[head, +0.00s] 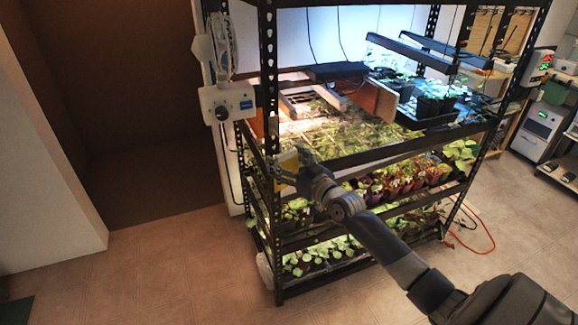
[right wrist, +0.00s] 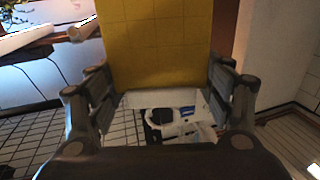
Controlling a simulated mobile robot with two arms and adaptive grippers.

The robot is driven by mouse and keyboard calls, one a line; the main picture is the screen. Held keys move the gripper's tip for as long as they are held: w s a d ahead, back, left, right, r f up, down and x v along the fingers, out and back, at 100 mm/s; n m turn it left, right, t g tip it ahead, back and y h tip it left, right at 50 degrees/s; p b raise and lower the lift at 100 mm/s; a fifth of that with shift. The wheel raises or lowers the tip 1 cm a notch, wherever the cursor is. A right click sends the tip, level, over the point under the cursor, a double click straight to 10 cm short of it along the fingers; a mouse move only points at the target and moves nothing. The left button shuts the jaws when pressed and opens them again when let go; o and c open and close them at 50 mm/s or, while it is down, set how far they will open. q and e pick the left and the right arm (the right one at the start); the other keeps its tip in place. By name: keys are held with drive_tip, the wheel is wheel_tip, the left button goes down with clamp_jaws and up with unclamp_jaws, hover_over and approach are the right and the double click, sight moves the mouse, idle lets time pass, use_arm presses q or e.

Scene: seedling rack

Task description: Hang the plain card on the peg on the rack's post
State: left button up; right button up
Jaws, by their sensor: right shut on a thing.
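In the head view the yellow card (head: 287,161) shows small beside the rack's front left post (head: 268,70). My right gripper (head: 287,178) is shut on it. I cannot tell whether the card touches the post. No peg can be made out; the card and gripper cover part of the post. My left gripper is not in view.
The black rack holds shelves of seedlings, with a dark shelf edge (head: 370,152) just right of my gripper. A white box with a dial (head: 226,104) is at the post's left. Tiled floor (head: 170,265) is open in front and left. A red cable (head: 478,240) lies at right.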

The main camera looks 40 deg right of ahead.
sight(271, 146)
drive_tip(key=shift+w+d+f+b, duration=0.2)
drive_tip(key=shift+w+b, duration=0.4)
drive_tip(key=shift+w, duration=0.2)
drive_tip(key=shift+w+d+f+b, duration=0.1)
drive_tip(key=shift+w+d+b, duration=0.05)
drive_tip(key=shift+w+b, duration=0.55)
drive_tip(key=shift+w+d+b, duration=0.2)
drive_tip(key=shift+w+b, duration=0.4)
drive_tip(key=shift+w, duration=0.15)
drive_tip(key=shift+w+d+b, duration=0.15)
drive_tip(key=shift+w+b, duration=0.45)
drive_tip(key=shift+w, duration=0.15)
drive_tip(key=shift+w+d+f+b, duration=0.15)
drive_tip(key=shift+w+f+b, duration=0.4)
drive_tip(key=shift+b, duration=0.45)
drive_tip(key=o, duration=0.8)
drive_tip(key=s, duration=1.2)
drive_tip(key=shift+d, duration=0.2)
